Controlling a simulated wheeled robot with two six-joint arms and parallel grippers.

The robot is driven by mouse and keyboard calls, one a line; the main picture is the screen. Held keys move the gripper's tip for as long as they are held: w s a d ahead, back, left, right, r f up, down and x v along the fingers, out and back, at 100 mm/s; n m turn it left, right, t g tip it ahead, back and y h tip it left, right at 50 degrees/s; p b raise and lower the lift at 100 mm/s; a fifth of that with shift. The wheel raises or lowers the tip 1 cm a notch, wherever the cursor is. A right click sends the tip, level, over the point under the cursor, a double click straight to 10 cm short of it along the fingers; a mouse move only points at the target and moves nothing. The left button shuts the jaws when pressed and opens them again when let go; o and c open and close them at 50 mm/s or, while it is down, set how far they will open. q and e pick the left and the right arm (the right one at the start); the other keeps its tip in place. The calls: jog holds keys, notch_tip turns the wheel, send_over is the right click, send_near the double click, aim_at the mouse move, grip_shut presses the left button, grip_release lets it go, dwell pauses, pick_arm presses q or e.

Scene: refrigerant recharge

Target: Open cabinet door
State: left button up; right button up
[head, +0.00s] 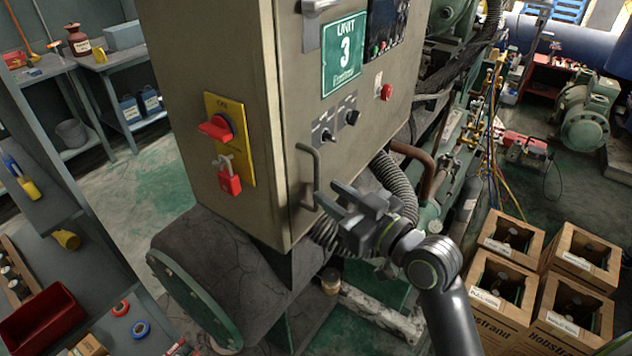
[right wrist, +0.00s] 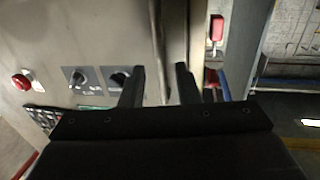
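The beige cabinet door (head: 345,115) faces right in the head view and appears shut, with a green "UNIT 3" sign, two knobs and a red button. Its vertical bar handle (head: 309,178) is low near the door's left edge. My right gripper (head: 326,199) is open, its fingers pointing at the handle's lower end. In the right wrist view the handle (right wrist: 156,45) runs down between the two open fingers (right wrist: 160,85); I cannot tell whether they touch it. My left gripper is not in view.
A red rotary switch (head: 216,128) and a red padlock (head: 229,178) are on the cabinet's left side. A corrugated hose (head: 393,182) hangs behind my right gripper. Cardboard boxes (head: 491,304) with cylinders stand at lower right. A shelf with a red bin (head: 45,318) is at lower left.

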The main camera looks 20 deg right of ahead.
aim_at(316, 206)
jog(key=x, duration=0.4)
jog(key=shift+w+a+p, duration=0.2)
jog(key=shift+w+p, duration=0.15)
jog(key=shift+p, duration=0.05)
grip_shut()
